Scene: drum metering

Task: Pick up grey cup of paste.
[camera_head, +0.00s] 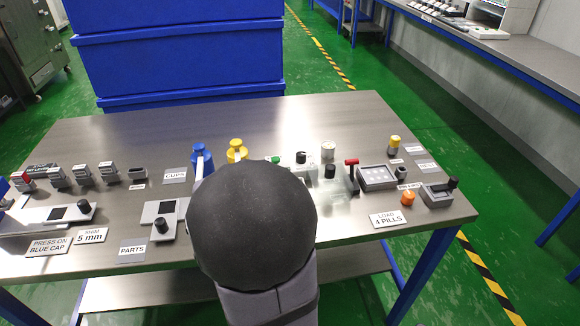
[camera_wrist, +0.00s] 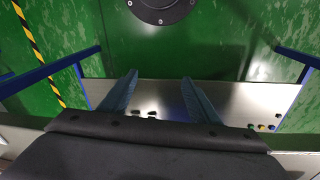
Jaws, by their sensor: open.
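I cannot clearly pick out a grey cup of paste in the head view. A small dark grey open-topped block (camera_head: 137,173) stands left of the "CUPS" label (camera_head: 175,176); I cannot tell if it holds paste. A blue container (camera_head: 200,158) and a yellow container (camera_head: 237,150) stand right of that label, partly behind my arm. My arm's dark round joint hides the table's middle and my gripper in the head view. In the wrist view, my gripper (camera_wrist: 160,92) is open and empty, its two blue fingers apart, well away from the small dark items on the table.
The metal table (camera_head: 110,140) holds several small boxes (camera_head: 82,172) at left, a red-handled lever (camera_head: 352,172), a shallow tray (camera_head: 377,178) and an orange knob (camera_head: 408,198) at right. Blue bins (camera_head: 180,50) stand behind. The table's back left is bare.

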